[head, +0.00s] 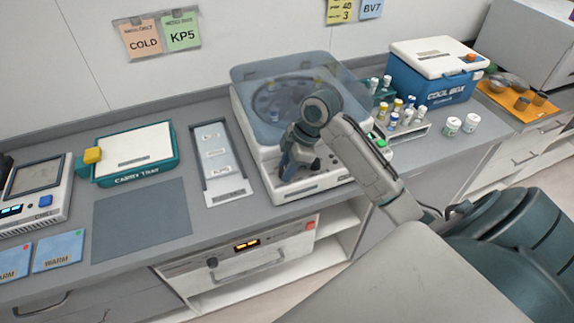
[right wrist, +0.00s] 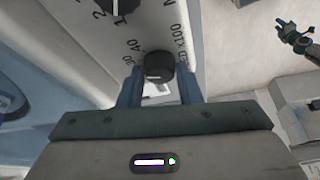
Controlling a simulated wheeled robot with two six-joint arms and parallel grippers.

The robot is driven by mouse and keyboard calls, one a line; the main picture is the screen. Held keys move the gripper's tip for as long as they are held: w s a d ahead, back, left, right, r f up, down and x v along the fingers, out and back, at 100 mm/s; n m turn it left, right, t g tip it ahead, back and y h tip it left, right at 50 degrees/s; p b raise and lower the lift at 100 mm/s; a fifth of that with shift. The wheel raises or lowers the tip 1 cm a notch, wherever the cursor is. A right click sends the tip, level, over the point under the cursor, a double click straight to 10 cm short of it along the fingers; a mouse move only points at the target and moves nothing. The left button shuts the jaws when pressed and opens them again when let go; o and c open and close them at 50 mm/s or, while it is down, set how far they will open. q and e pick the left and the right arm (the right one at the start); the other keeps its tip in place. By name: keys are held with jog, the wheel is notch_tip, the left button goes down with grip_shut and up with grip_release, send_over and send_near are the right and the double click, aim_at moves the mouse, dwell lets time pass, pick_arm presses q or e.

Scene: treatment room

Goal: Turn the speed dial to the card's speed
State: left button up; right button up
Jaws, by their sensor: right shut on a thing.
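The centrifuge (head: 245,122) stands on the counter with its clear lid down. My right gripper (head: 294,160) is at its front panel, and the gripper and arm hide the dials in the head view. In the right wrist view a black speed dial (right wrist: 158,66) sits between the two fingers, which are shut on it. A pale mark shows on the dial's near edge. The panel reads 40 and x100 beside it. A yellow card (head: 341,11) on the wall shows 40 and 3, its top cut off. A small dark jointed shape in the right wrist view may be my left gripper (right wrist: 297,38).
A second black dial (right wrist: 121,5) with numbers is close by on the panel. A rack of vials (head: 408,131) and a cool box (head: 425,90) stand right of the centrifuge.

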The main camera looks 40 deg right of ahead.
jog(key=shift+r+m+p, duration=0.25)
jog(key=shift+m+p, duration=0.35)
jog(key=shift+p, duration=0.4)
jog(key=m+t+p, duration=0.1)
jog(key=m+p, duration=0.1)
jog(key=m+h+p, duration=0.1)
jog(key=m+p, duration=0.1)
jog(key=p, duration=0.1)
jog(key=shift+s+a+r+t+p, duration=0.1)
jog(key=shift+a+t+p, duration=0.05)
jog(key=shift+t+p, duration=0.25)
jog(key=shift+f+m+h+p, duration=0.2)
jog(key=shift+m+h+p, duration=0.4)
jog(key=shift+m+p, duration=0.8)
jog(key=o, duration=0.9)
jog(key=shift+o, duration=0.2)
jog(key=shift+f, duration=0.1)
